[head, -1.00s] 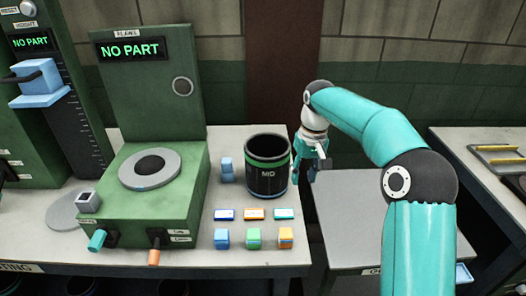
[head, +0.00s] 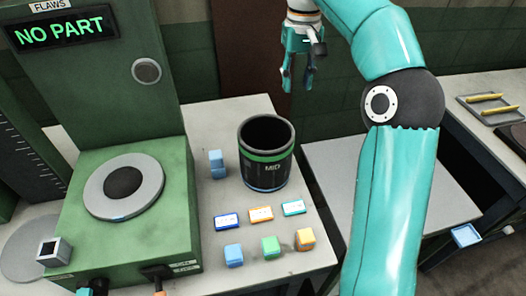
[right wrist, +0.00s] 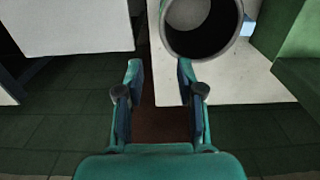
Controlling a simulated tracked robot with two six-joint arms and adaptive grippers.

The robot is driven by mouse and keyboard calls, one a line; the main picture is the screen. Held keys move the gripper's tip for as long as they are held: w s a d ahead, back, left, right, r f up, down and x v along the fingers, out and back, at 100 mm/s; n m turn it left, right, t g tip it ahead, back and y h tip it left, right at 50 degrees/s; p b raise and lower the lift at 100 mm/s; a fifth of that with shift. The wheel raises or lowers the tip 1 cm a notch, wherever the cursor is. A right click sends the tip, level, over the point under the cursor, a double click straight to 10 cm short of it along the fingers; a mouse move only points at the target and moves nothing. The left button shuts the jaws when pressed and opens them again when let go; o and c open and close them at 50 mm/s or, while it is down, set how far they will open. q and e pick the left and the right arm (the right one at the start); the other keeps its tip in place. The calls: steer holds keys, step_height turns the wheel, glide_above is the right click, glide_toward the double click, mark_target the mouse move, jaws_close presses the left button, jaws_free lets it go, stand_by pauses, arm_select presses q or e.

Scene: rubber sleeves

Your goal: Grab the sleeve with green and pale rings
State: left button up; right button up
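The black sleeve (head: 266,168) stands upright on the bench and is marked MID. It has a green ring near its top and a pale bluish ring at its base, and its top is open. My right gripper (head: 297,78) is open and empty, above and behind the sleeve in the head view, not touching it. In the right wrist view my open right gripper (right wrist: 159,70) has nothing between its fingers. The sleeve's pale grey rim (right wrist: 230,28) lies beyond the right fingertip there. My left gripper is not in view.
A green test machine (head: 125,205) with a NO PART screen stands left of the sleeve. A grey table (head: 345,165) is at the right.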

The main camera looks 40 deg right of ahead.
steer(key=b, duration=0.2)
glide_above(292, 127)
step_height(292, 127, down, 9)
steer(key=shift+f, duration=3)
steer(key=shift+c, duration=0.3)
jaws_close()
steer(key=shift+r, duration=0.1)
